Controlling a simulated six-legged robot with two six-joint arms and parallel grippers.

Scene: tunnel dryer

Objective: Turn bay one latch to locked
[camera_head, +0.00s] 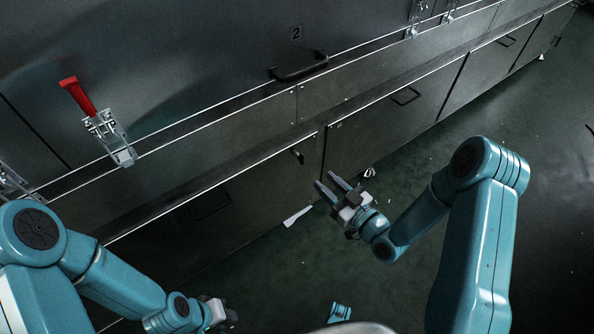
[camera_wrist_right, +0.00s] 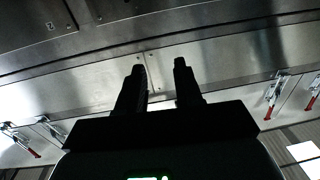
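No bay one label is readable, so I cannot tell which latch is bay one's. A toggle clamp (camera_head: 110,135) with a raised red handle (camera_head: 77,97) is on the dark panel at left in the head view. A small dark lever (camera_head: 298,156) sits at the upper right corner of a lower door. My right gripper (camera_head: 331,182) is open and empty, below and right of that lever and apart from the panels; its fingers also show in the wrist view (camera_wrist_right: 160,72). My left gripper (camera_head: 217,312) is low in the head view, its fingers too small to judge.
A panel marked 2 (camera_head: 296,32) has a black bar handle (camera_head: 300,67). More clamps show at the top (camera_head: 413,20) and left edge (camera_head: 14,183). Pale scraps (camera_head: 297,216) lie on the green floor (camera_head: 410,155). The floor at right is mostly clear.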

